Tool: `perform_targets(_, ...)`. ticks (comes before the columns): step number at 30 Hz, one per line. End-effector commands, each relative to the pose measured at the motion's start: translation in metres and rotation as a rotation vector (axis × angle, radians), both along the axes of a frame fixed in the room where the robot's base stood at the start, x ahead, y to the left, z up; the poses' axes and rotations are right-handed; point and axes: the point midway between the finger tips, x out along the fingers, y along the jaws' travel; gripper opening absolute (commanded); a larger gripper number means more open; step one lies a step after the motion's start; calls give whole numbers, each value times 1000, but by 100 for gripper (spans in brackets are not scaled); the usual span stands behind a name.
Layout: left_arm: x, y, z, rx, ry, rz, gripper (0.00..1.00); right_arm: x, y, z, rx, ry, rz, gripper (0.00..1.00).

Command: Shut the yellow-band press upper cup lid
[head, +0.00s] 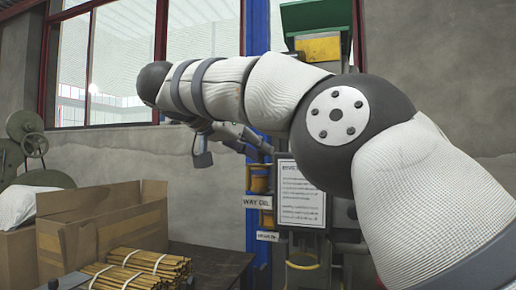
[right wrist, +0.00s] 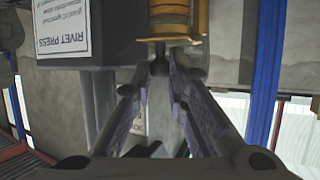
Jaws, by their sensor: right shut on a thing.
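The press with the yellow band (head: 318,48) stands behind my right arm, which hides much of it. Its amber upper cup (head: 259,182) is on the left side, above a "WAY OIL" label. My right gripper (head: 264,150) is just above the cup. In the wrist view its fingertips (right wrist: 161,70) are close together at the lid end, shut on what looks like the lid's thin edge. The lid's exact angle is hidden. My left gripper is out of view.
A "RIVET PRESS" notice (head: 301,194) hangs beside the cup. A second amber cup (head: 267,219) is below. At the left, an open cardboard box (head: 95,222) and bundled rods (head: 140,270) are on a dark table. A blue post (head: 257,40) stands behind.

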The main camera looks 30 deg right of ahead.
Motion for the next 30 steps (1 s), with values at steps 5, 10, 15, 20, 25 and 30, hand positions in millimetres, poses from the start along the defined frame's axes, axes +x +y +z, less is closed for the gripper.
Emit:
perform_targets(5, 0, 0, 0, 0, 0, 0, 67, 0, 0, -1, 2, 4, 0, 24)
perform_targets(10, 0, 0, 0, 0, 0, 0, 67, 0, 0, -1, 1, 2, 1, 24)
perform_targets(15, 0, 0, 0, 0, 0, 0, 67, -1, 5, 2, 0, 1, 1, 24)
perform_targets(20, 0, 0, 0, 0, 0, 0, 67, -9, 35, 14, -1, -1, 3, 24)
perform_targets(25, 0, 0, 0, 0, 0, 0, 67, -17, 60, 25, 1, 0, 1, 24)
perform_targets(30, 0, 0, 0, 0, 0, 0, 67, -20, 67, 28, 1, 2, 1, 24)
